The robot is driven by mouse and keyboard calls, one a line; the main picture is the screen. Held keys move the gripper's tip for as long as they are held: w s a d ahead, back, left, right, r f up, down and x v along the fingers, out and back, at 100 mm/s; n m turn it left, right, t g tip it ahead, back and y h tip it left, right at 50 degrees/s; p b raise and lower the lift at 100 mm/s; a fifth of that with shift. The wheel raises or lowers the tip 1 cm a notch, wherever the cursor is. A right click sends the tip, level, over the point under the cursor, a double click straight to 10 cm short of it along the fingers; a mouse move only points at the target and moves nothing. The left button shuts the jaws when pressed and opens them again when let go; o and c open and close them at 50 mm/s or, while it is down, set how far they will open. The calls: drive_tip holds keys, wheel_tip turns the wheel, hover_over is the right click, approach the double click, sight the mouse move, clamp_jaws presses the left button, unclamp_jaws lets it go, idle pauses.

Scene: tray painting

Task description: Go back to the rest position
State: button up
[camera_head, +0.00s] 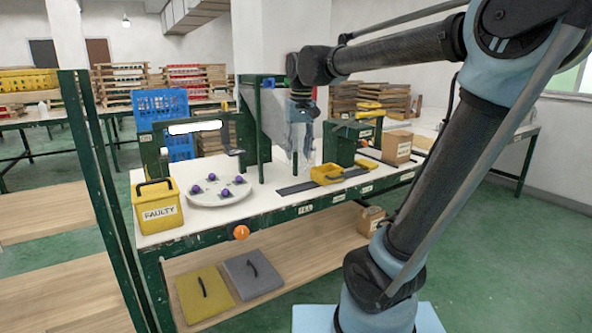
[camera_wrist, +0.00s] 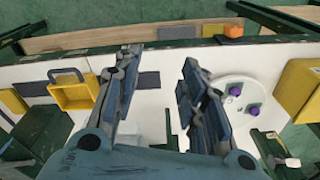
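My gripper (camera_wrist: 158,88) hangs over the workbench, its two fingers spread apart with nothing between them. In the head view my gripper (camera_head: 299,140) is above the middle of the bench, in front of a grey panel. The round white turntable (camera_head: 205,198) with several purple-topped pieces (camera_head: 225,193) lies left of it. A yellow tray (camera_head: 327,174) with a dark handle sits on a dark strip to its right. In the wrist view the yellow tray (camera_wrist: 75,95) is left of the fingers and the turntable (camera_wrist: 238,85) is right of them.
A yellow box marked FAULTY (camera_head: 158,207) stands at the bench's left end. A green machine (camera_head: 350,142) and cardboard boxes (camera_head: 397,147) stand at the right. An orange knob (camera_head: 240,232) is on the front edge. Yellow (camera_head: 204,292) and grey (camera_head: 254,274) panels lie on the lower shelf.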

drive_tip(key=s+d+f+m, duration=0.1)
drive_tip(key=s+d+f, duration=0.8)
drive_tip(key=f, duration=0.2)
drive_tip(key=s+d+f+m+t, duration=0.1)
drive_tip(key=s+d+f, duration=0.8)
drive_tip(key=f, duration=0.2)
drive_tip(key=shift+d+f+m+h, duration=0.2)
drive_tip(key=shift+f+m+h, duration=0.1)
drive_tip(key=shift+w, duration=0.1)
drive_tip(key=shift+w+f, duration=0.2)
drive_tip(key=shift+w, duration=0.15)
